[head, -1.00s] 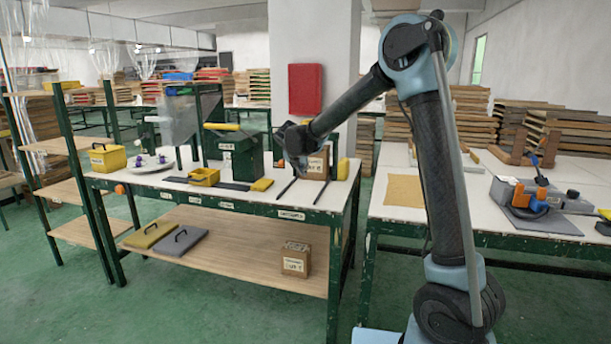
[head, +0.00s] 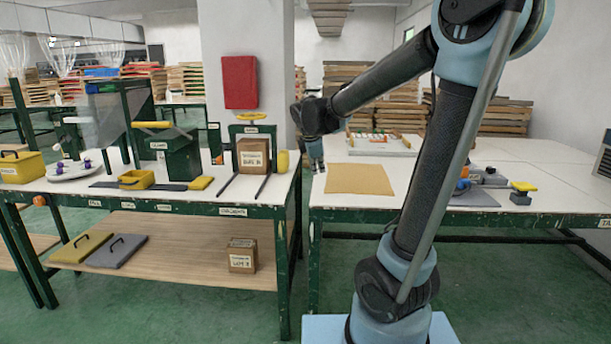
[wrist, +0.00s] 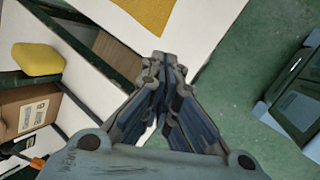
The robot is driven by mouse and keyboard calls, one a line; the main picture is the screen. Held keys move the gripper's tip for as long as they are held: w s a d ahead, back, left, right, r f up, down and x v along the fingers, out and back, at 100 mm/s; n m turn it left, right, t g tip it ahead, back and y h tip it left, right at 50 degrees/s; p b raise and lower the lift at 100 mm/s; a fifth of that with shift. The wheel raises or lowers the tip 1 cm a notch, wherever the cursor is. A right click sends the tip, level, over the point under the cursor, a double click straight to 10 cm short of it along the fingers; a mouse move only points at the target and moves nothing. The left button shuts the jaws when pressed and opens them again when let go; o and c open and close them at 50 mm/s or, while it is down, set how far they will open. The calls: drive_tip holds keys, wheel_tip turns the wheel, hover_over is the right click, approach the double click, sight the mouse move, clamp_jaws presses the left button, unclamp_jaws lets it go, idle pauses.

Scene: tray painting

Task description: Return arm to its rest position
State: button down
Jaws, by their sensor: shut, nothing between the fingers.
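My arm rises from its base on the right of the head view and bends over, its forearm reaching left. My gripper (head: 317,165) hangs down at the forearm's end, in front of the gap between the two tables. In the wrist view my gripper (wrist: 163,62) is shut, with its fingertips together and nothing between them. Green floor and a white table edge lie beyond the fingers.
The left table (head: 110,192) bears a green box (head: 175,158), a cardboard box (head: 253,155), a yellow tray (head: 136,179) and a plate (head: 75,171). The right table (head: 410,180) has a tan sheet (head: 359,179). A yellow object (wrist: 38,60) shows in the wrist view. Green floor is open in front.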

drive_tip(key=s+d+f+m+g, duration=0.1)
drive_tip(key=s+d+f+m, duration=0.3)
drive_tip(key=s, duration=0.6)
drive_tip(key=s+d+f+m+g+y, duration=0.1)
drive_tip(key=s+d+f+m, duration=0.4)
drive_tip(key=s+m, duration=0.4)
drive_tip(key=s+d+f+m+g, duration=0.1)
drive_tip(key=s+d+f+m, duration=0.3)
drive_tip(key=s, duration=0.7)
drive_tip(key=d+m, duration=0.2)
drive_tip(key=m, duration=0.1)
drive_tip(key=shift+f+y, duration=0.35)
drive_tip(key=shift+y, duration=0.05)
